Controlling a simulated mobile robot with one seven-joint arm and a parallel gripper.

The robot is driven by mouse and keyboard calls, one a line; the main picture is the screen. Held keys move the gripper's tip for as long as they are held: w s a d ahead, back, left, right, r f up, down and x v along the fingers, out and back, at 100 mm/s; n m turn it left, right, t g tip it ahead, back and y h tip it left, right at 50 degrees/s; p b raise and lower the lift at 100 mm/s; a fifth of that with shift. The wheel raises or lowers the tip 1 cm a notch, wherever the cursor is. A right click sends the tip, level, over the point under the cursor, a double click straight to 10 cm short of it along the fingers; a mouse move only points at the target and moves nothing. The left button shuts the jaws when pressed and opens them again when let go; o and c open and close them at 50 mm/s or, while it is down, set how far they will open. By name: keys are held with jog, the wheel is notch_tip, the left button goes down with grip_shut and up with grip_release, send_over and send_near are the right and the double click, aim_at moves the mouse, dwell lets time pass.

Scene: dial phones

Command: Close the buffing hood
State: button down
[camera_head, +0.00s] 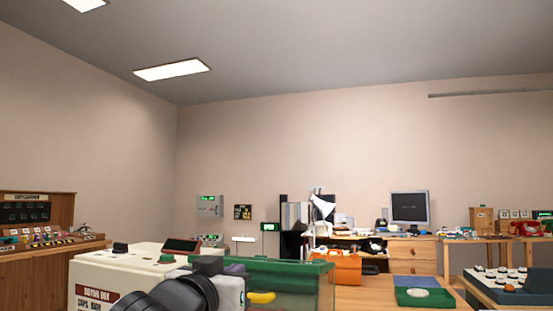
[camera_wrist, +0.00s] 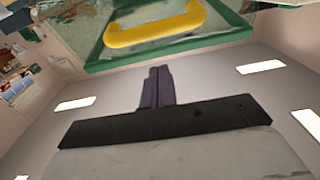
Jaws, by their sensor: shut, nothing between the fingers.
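The buffing hood (camera_head: 290,270) shows in the head view as a green-framed cover with a clear panel, right of my gripper. Its yellow handle (camera_head: 262,297) is low on the near side. In the wrist view the hood's green frame (camera_wrist: 110,65) and yellow handle (camera_wrist: 155,28) fill the top of the picture. My gripper (camera_wrist: 157,72) has its dark purple fingers together, with nothing between them. The fingertips lie close to the green frame edge in the picture; I cannot tell whether they touch. In the head view my arm hides part of the hood. How far the hood stands open is unclear.
A cream cabinet (camera_head: 125,267) with a dark red label stands left of my arm. A wooden desk (camera_head: 350,290) with a green tray (camera_head: 424,297) is at the right. A switchboard (camera_head: 30,235) stands far left.

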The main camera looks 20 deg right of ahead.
jog(key=shift+f+t+h+b, duration=0.35)
jog(key=shift+f+t+b, duration=0.15)
jog(key=shift+f+b, duration=1.4)
jog(key=shift+f+t+h+b, duration=0.45)
jog(key=shift+f+b, duration=1)
jog(key=shift+f, duration=0.75)
jog(key=shift+f+t+h+b, duration=0.3)
jog(key=shift+f+t+b, duration=0.25)
jog(key=shift+f+b, duration=1.35)
jog(key=shift+f, duration=0.2)
jog(key=shift+p, duration=0.3)
